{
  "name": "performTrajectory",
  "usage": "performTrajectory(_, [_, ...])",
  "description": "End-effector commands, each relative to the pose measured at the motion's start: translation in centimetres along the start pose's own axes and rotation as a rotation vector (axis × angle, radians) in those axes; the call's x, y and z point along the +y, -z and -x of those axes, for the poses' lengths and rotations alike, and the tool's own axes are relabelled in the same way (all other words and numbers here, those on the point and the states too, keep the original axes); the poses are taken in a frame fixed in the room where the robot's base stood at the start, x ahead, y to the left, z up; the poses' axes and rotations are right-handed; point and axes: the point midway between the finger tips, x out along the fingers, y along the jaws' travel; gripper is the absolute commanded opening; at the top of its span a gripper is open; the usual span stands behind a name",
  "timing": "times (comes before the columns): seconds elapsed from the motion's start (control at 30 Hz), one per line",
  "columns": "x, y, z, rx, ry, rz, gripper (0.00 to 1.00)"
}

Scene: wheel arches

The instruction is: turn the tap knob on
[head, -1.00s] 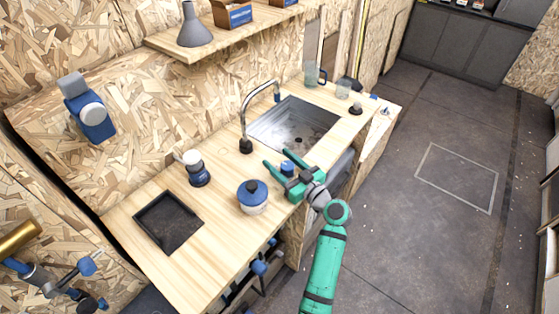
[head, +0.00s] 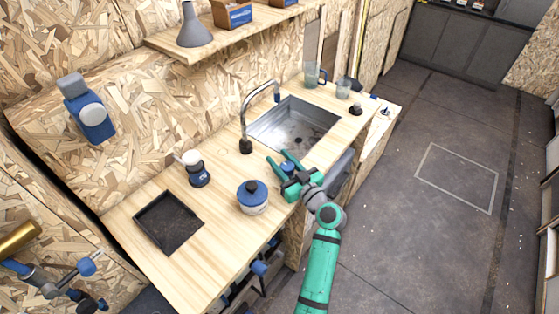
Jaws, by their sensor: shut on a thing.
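The tap knob (head: 288,167) is a small blue knob on the wooden counter, in front of the sink's near left corner. My gripper (head: 279,159), green, is shut on it, with one finger on each side. The fingers and wrist hide part of the knob, so its turn angle cannot be told. The tap (head: 246,112) is a curved metal spout with a dark base, standing behind and left of the knob and arching over the sink (head: 310,128). No water stream can be made out.
A blue-and-white lidded jar (head: 252,199) stands close left of my gripper. A blue-and-white canister (head: 197,170) and a dark square tray (head: 168,222) are farther left. Glasses (head: 342,89) stand beyond the sink. The floor at right is clear.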

Motion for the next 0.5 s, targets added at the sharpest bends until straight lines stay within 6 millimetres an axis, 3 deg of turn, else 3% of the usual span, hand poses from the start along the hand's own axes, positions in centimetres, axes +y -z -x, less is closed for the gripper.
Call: performTrajectory(0.5, [1.0,-0.1,0.2,-0.001,-0.297,0.002,0.14])
